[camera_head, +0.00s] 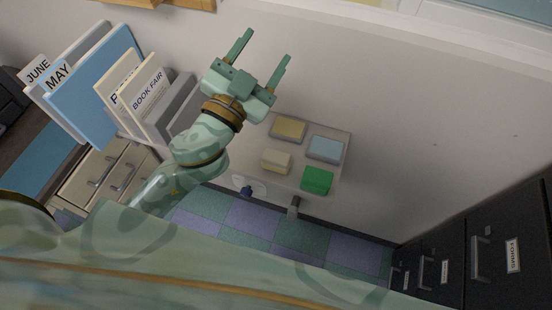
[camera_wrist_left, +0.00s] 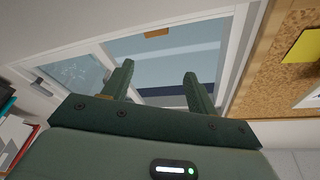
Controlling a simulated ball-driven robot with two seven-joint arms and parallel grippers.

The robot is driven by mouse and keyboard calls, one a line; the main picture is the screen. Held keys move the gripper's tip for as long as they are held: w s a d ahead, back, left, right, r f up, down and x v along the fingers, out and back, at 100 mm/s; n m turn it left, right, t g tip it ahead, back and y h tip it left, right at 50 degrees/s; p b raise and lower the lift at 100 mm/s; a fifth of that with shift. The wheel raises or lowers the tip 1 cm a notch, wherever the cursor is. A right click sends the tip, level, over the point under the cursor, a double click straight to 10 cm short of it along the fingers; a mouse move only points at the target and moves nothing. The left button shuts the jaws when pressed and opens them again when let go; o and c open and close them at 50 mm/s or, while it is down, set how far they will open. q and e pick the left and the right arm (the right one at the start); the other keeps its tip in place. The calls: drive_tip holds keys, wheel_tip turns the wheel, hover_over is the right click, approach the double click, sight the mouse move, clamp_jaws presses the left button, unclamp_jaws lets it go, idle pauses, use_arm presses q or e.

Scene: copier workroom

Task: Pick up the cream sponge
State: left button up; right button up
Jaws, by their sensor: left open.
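The cream sponge (camera_head: 276,161) lies on a small pale ledge (camera_head: 343,142), below and right of my left wrist in the head view. A yellow sponge (camera_head: 288,129), a blue sponge (camera_head: 325,149) and a green sponge (camera_head: 317,180) lie around it, apart from it. My left gripper (camera_head: 268,45) is open and empty, raised above and away from the sponges, with its fingers pointing up in the picture. In the left wrist view, its open fingers (camera_wrist_left: 160,72) face a window (camera_wrist_left: 165,48) and no sponge shows. My right gripper is out of view.
Upright folders and books (camera_head: 100,85) stand left of my left arm, above a drawer unit (camera_head: 105,170). Dark filing cabinets (camera_head: 480,250) stand at the lower right. A corkboard (camera_wrist_left: 275,65) shows in the left wrist view. Bare wall lies right of the gripper.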

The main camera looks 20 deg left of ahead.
use_arm(q)
drive_tip(key=s+d+r+m+g+h, duration=0.2)
drive_tip(key=d+m+g+h, duration=0.25)
drive_tip(key=d+h, duration=0.2)
drive_tip(key=s+d+r+m+g+h, duration=0.1)
drive_tip(key=d+r+m+g+h, duration=0.2)
drive_tip(key=d+m+h, duration=0.4)
drive_tip(key=g+y, duration=1.3)
approach(276, 156)
drive_tip(key=shift+n+y, duration=0.25)
drive_tip(key=shift+n, duration=0.3)
drive_tip(key=x, duration=0.3)
drive_tip(key=b+x, duration=0.1)
drive_tip(key=x, duration=0.2)
drive_tip(key=shift+d+f, duration=0.1)
drive_tip(key=shift+d, duration=0.35)
drive_tip(key=b+x, duration=0.1)
drive_tip(key=x, duration=0.4)
drive_tip(key=shift+f, duration=0.4)
drive_tip(key=shift+a, duration=0.1)
drive_tip(key=c, duration=1.1)
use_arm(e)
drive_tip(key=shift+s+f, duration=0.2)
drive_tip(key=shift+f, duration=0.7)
